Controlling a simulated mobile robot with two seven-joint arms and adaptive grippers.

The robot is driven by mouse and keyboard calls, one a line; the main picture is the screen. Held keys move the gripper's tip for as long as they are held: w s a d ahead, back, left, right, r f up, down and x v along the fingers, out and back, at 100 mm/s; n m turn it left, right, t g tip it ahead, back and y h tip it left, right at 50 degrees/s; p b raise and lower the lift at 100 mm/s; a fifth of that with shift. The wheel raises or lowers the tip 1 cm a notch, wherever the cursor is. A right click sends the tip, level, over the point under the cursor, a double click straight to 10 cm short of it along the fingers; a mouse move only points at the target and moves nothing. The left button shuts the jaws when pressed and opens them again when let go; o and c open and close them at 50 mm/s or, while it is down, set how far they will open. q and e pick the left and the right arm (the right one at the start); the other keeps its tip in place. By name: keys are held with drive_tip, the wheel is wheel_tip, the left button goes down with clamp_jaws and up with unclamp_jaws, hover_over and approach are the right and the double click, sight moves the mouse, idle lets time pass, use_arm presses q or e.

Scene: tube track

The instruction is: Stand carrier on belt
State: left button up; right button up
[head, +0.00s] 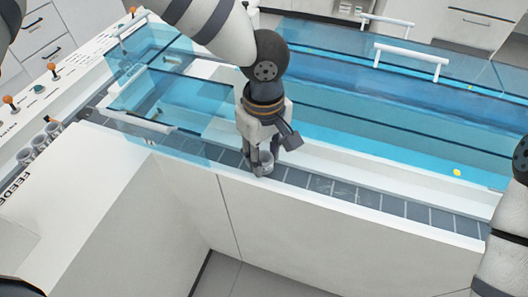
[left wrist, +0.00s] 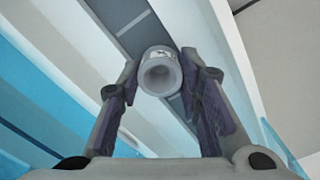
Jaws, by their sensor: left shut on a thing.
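My left gripper (head: 262,168) points down over the dark segmented belt (head: 345,192). It is shut on a small grey, hollow, cup-like carrier (head: 266,158). In the left wrist view the carrier (left wrist: 159,72) sits between the two fingers (left wrist: 160,85), its round opening facing the camera. The belt (left wrist: 122,18) runs behind it. The carrier looks upright and at or just above the belt; I cannot tell whether its base touches. The fingers partly hide it in the head view. My right gripper is out of view.
Blue clear covers (head: 175,98) with white handles (head: 411,60) stand behind the belt. A white front wall (head: 330,235) borders it. Several grey carriers (head: 38,143) stand in the feeder at left, near orange-topped levers (head: 10,101). The belt to the right is clear.

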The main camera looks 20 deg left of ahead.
use_arm(q)
drive_tip(key=shift+f, duration=0.25)
drive_tip(key=o, duration=1)
drive_tip(key=shift+c, duration=0.2)
wheel_tip(320, 180, up, 12)
idle(0.4)
